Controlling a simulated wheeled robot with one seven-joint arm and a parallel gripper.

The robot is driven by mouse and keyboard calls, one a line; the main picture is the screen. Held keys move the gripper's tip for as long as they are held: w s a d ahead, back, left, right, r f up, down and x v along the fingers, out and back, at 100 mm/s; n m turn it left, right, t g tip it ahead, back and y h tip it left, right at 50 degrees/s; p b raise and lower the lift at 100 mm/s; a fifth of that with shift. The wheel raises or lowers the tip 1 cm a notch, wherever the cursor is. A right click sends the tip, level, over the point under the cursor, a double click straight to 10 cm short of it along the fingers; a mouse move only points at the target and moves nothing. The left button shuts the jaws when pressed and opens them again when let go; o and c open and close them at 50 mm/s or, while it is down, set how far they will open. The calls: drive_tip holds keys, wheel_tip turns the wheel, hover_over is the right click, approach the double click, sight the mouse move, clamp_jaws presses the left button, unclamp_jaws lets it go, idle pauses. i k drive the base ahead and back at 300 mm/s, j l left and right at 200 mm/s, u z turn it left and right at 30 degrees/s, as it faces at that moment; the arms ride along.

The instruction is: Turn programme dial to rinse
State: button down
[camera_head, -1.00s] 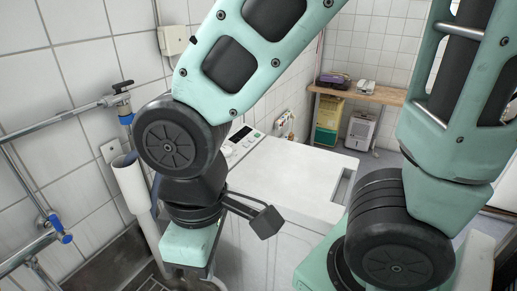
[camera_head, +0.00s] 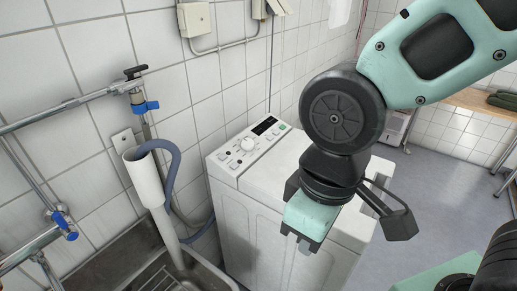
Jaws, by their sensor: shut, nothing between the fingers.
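The programme dial (camera_head: 248,144) is a round white knob on the sloped control panel at the back left of the white washing machine (camera_head: 255,195). A dark display (camera_head: 264,125) and small buttons sit beside it on the panel. The dial's pointer position is too small to read. My gripper (camera_head: 303,247) hangs at the end of my arm in front of the machine's right side, pointing down. It is shut and empty, right of the dial and nearer to me, well apart from it. My wrist covers part of the machine's top.
A grey sink (camera_head: 120,245) stands at the lower left, with a white standpipe (camera_head: 146,180) and grey hose between it and the machine. Wall pipes with blue-handled taps (camera_head: 64,222) run along the left. Open floor (camera_head: 430,195) lies to the right.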

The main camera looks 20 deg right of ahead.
sight(247, 144)
drive_tip(key=i+l+u, duration=0.15)
drive_tip(key=l+u, duration=0.8)
drive_tip(key=l, duration=0.25)
